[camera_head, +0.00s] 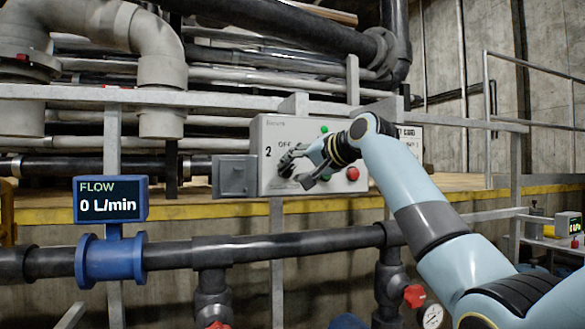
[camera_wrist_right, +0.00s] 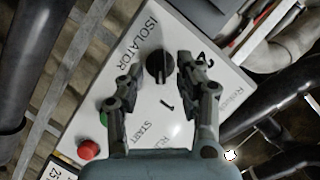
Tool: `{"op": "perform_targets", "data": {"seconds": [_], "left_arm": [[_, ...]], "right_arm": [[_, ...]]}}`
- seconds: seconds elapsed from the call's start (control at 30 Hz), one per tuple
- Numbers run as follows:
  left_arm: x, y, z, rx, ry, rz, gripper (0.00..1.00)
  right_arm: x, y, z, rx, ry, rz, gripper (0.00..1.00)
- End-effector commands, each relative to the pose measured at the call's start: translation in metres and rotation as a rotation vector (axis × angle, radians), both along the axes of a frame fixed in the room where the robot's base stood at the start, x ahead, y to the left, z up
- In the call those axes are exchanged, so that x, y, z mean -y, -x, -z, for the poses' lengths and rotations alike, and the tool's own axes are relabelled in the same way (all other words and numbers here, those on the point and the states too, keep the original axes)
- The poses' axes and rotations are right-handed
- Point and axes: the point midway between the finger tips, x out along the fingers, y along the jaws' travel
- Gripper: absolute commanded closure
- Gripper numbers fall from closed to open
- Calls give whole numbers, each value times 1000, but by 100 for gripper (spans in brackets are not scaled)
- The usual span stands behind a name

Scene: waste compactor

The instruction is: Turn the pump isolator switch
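The isolator switch (camera_wrist_right: 159,67) is a round black knob on a pale control panel (camera_wrist_right: 215,112), with ISOLATOR printed beside it. My right gripper (camera_wrist_right: 158,76) is open, with one finger on each side of the knob. I cannot tell whether the fingers touch the knob or the panel. In the head view the right gripper (camera_head: 290,168) is in front of the panel's middle. My left gripper is not in view.
A red button (camera_wrist_right: 88,149) and a partly hidden green button (camera_wrist_right: 103,118) are near the fingers. A grey box (camera_head: 235,176) juts out at the panel's left. A blue flow meter (camera_head: 110,199) reads 0 L/min. Rails and a dark pipe (camera_head: 290,242) run below the panel.

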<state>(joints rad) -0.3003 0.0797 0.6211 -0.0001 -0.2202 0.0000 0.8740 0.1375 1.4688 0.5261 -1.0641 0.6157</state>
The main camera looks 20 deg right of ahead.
Motion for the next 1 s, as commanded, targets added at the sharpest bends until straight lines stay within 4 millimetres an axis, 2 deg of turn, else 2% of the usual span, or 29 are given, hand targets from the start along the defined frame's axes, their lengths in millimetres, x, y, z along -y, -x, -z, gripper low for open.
{"op": "perform_targets", "data": {"seconds": [0.13, 0.43, 0.7, 1.0], "left_arm": [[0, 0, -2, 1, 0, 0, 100], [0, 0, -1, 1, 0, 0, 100], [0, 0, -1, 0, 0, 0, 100], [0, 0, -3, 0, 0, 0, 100]], "right_arm": [[-4, -11, 3, 0, -1, 0, 64], [-5, -13, 4, 1, 1, 1, 64], [-5, -13, 4, 0, 1, 0, 100], [-5, -13, 4, -1, 5, 1, 100]]}}
